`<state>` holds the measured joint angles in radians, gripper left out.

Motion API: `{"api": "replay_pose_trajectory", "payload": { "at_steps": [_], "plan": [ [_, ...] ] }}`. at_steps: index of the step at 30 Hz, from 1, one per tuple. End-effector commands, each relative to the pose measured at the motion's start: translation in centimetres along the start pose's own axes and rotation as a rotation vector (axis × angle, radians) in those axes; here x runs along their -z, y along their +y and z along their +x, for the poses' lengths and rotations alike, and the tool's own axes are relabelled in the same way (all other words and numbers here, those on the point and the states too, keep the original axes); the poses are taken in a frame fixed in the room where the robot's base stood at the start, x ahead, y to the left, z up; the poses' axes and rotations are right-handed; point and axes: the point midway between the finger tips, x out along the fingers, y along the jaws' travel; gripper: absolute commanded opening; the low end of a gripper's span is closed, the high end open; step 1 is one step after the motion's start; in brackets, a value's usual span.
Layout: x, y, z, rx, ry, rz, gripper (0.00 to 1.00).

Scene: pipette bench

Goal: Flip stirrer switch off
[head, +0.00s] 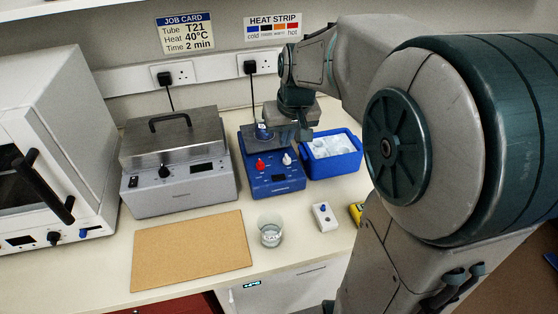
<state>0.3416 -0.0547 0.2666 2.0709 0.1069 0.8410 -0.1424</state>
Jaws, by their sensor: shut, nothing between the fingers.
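The blue stirrer (273,188) stands at the back of the bench, between the grey lidded bath and a blue tub. Its sloping front carries a red knob (260,164) and a white knob (287,159). Its switch is too small to tell apart from the other front markings, so its position cannot be read. A small vessel with dark blue contents (263,131) shows at the stirrer's top, partly behind my gripper. My gripper (302,132) is shut and empty, above the stirrer's right rear part. I cannot tell whether it touches the stirrer.
The grey bath (180,190) stands left of the stirrer, the blue tub (334,166) with white contents right. In front are a cork mat (190,252), a glass beaker (271,232), a small white box (324,217) and a yellow item (356,212). A white oven (55,150) fills the left.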

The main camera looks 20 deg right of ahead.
Motion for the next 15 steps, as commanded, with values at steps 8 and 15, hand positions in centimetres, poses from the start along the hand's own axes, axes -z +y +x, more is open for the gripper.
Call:
{"api": "replay_pose_trajectory", "payload": {
  "at_steps": [8, 15],
  "plan": [
    [-0.18, -0.54, -0.17, -0.001, -0.001, 0.001, 0.00],
    [-0.20, -0.68, -0.09, -0.001, 0.000, 0.000, 0.00]
  ]
}}
